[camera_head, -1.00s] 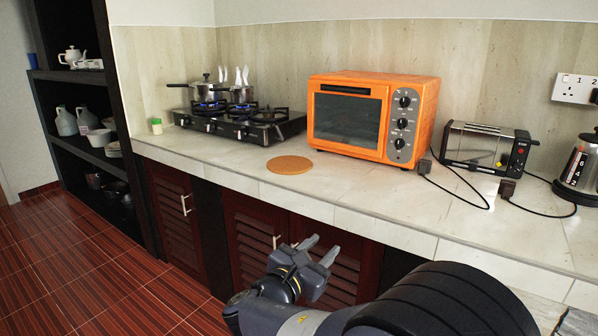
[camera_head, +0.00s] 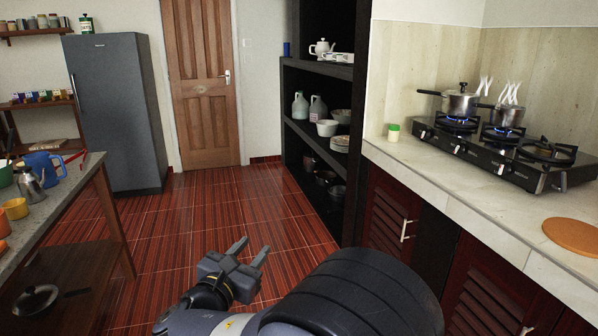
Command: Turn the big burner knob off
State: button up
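The black gas stove (camera_head: 500,160) stands on the stone counter at the right. Blue flames show under a lidded pot (camera_head: 460,103) and under a second, steaming pot (camera_head: 502,116). The near burner (camera_head: 547,152) is bare, with no flame visible. Several small knobs line the stove's front; one burner knob (camera_head: 459,149) shows near the middle, but which is the big one I cannot tell. My gripper (camera_head: 246,252) is open and empty, over the floor in the lower middle, well left of the stove and apart from it.
An orange round mat (camera_head: 572,235) lies on the counter (camera_head: 480,207) near its front edge. A small green-lidded jar (camera_head: 393,132) stands left of the stove. A dark shelf (camera_head: 346,140) stands beyond the counter. A cluttered table (camera_head: 60,205) is at the left. The tiled floor between is clear.

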aim_at(425, 135)
jog(key=i+j, duration=0.15)
jog(key=i, duration=1.5)
jog(key=i+z, duration=0.3)
jog(key=z, duration=0.15)
jog(key=i+z, duration=0.3)
jog(key=z, duration=0.2)
jog(key=i+j+z, duration=0.2)
jog(key=z, duration=0.25)
jog(key=i+j+z, duration=0.1)
jog(key=i+z, duration=0.35)
jog(key=k, duration=0.05)
